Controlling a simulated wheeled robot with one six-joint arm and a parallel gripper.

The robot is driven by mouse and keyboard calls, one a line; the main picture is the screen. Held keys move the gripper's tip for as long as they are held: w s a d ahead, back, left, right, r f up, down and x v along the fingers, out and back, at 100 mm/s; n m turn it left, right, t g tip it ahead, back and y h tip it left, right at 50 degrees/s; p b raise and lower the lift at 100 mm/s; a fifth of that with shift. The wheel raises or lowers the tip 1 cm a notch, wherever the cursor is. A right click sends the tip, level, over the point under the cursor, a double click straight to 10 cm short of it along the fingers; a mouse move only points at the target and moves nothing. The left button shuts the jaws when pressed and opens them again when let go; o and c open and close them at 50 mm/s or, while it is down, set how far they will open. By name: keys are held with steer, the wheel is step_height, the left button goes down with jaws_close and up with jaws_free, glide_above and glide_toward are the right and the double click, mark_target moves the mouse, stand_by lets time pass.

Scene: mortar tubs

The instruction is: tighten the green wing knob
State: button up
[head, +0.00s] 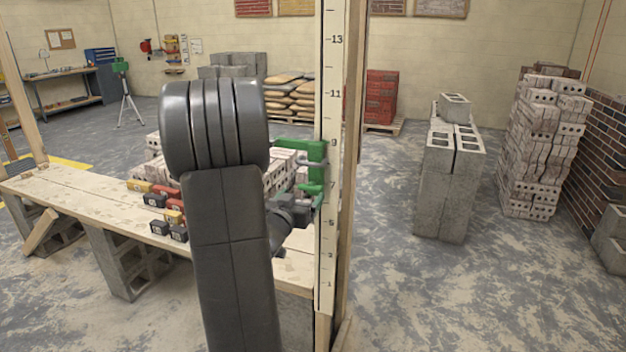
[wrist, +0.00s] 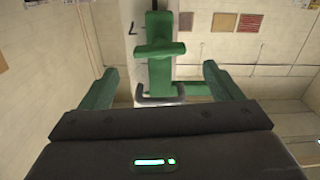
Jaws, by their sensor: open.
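The green wing knob (wrist: 160,50) shows in the wrist view as a crosswise green bar on a green clamp (wrist: 178,88). The clamp is on a pale, numbered pole. A dark U-shaped bar (wrist: 160,97) sits just below the knob. My gripper (wrist: 160,69) is open, with one green finger on each side of the knob, apart from it and holding nothing. In the head view, the clamp (head: 312,149) is against the numbered pole (head: 328,120). My arm hides part of the gripper and the area around it; the knob is hard to pick out there.
A plank bench (head: 80,190) on concrete blocks stands to the left, with small red, yellow and dark blocks (head: 160,200) on it. A wooden post (head: 350,150) stands right beside the numbered pole. Grey blocks (head: 448,185) and a brick stack (head: 540,150) stand at right, with open floor between.

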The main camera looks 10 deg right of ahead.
mark_target(309, 188)
steer(key=p+x, duration=0.2)
steer(key=x, duration=0.7)
steer(key=shift+s, duration=0.1)
steer(key=c, duration=1)
steer(key=shift+f+b, duration=0.15)
steer(key=shift+b, duration=0.25)
steer(key=shift+m+b, duration=0.3)
steer(key=o, duration=1)
steer(key=shift+s, duration=0.1)
